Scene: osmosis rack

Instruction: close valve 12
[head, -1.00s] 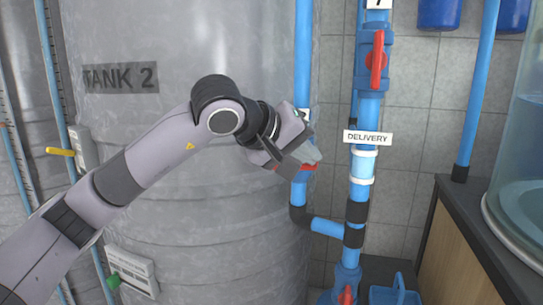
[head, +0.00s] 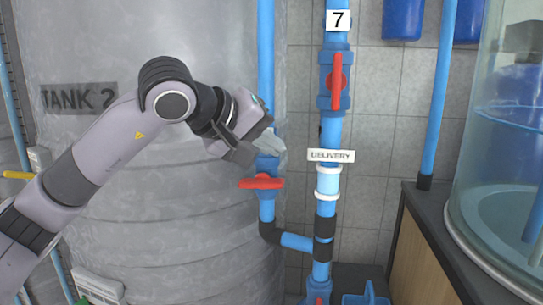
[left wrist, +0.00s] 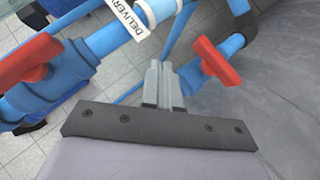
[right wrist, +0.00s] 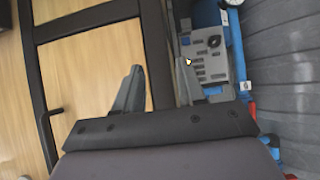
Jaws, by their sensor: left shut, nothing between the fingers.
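A valve with a red handle (head: 261,183) sits on the blue pipe beside tank 2. Its handle lies crosswise to the pipe, and no number for it is readable, so I cannot tell that it is valve 12. My left gripper (head: 274,146) is shut and empty, just above this handle and apart from it. In the left wrist view the shut fingertips (left wrist: 163,68) are left of the same red handle (left wrist: 217,60). My right gripper (right wrist: 160,78) is open and empty, away from the valves; it does not show in the head view.
The neighbouring pipe has a 7 label (head: 339,19), a red handle (head: 337,82) in line with it, and a DELIVERY label (head: 331,155). Tank 2 (head: 180,220) stands close behind my left arm. A dark counter (head: 440,225) with a glass vessel is at right.

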